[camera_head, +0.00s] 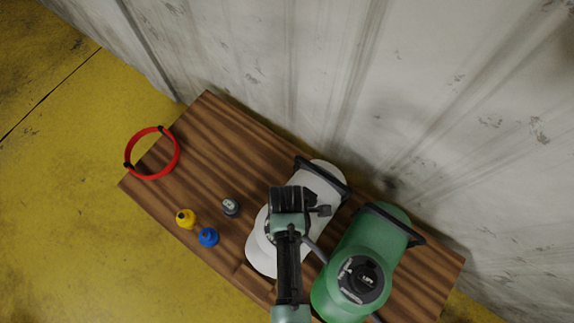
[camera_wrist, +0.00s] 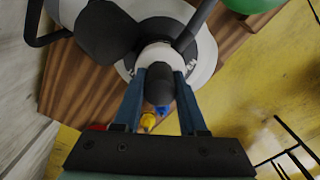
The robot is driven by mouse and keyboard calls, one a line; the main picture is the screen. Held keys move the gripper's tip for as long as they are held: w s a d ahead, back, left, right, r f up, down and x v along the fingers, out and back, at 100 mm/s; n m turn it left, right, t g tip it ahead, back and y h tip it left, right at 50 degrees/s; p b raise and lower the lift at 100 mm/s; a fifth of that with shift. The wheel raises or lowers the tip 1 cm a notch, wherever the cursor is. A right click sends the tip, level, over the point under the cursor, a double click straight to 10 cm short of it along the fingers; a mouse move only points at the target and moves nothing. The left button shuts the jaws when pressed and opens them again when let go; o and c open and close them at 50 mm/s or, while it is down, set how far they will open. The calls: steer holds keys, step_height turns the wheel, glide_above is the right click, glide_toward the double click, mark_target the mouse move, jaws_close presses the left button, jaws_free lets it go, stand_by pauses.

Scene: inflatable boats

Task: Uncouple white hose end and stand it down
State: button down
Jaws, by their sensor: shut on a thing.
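The white pump (camera_head: 322,187) stands on the wooden bench, partly hidden under my arm. My gripper (camera_wrist: 160,82) is over it and is shut on the hose end. In the wrist view the hose end (camera_wrist: 160,87) is a dark, rounded piece between the two fingers. A white collar (camera_wrist: 157,55) sits right behind it, against the round top of the white pump. Whether the hose end is still seated there cannot be told. A dark hose (camera_wrist: 197,22) runs up beside the collar. In the head view my gripper (camera_head: 289,197) hides the hose end.
A green pump (camera_head: 372,235) with a black handle stands close on the right. Small yellow (camera_head: 186,218), blue (camera_head: 208,237) and grey (camera_head: 231,206) pieces stand left. A red ring (camera_head: 128,157) lies at the left end of the wooden bench (camera_head: 215,130). A wall (camera_head: 290,70) borders the back.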

steer(key=shift+r, duration=0.15)
step_height(320, 180, up, 4)
steer(key=p, duration=0.5)
steer(key=shift+r, duration=0.25)
steer(key=shift+f, duration=0.1)
steer(key=shift+b, duration=0.3)
